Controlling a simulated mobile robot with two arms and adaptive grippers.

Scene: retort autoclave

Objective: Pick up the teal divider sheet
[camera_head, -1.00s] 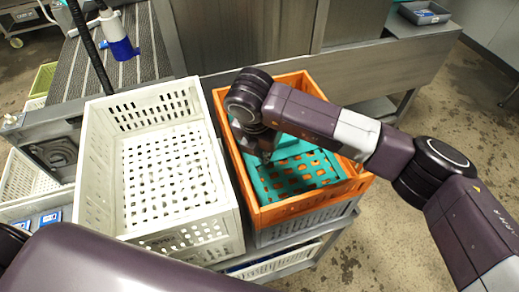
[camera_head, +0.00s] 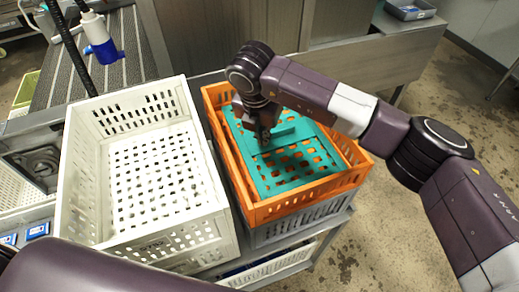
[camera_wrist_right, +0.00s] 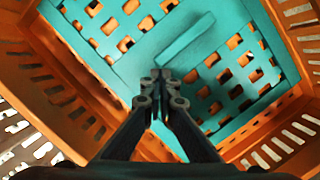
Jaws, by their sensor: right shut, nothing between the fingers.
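The teal divider sheet (camera_head: 266,178) lies inside the orange crate (camera_head: 310,200). It is a perforated sheet with a raised bar-like handle (camera_head: 284,133) on its upper face. My right gripper (camera_head: 264,141) is over the sheet, close to the left end of the handle. In the right wrist view the gripper (camera_wrist_right: 156,76) is shut and empty, with the handle (camera_wrist_right: 186,38) just beyond and to the right of its tips. I cannot tell whether the tips touch the sheet (camera_wrist_right: 232,25). My left gripper is out of view.
A white perforated crate (camera_head: 200,222) stands directly left of the orange crate and looks empty. The orange crate rests on a grey crate (camera_head: 300,226). The orange walls surround my right gripper. A blue and white sprayer (camera_head: 101,40) hangs at the upper left.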

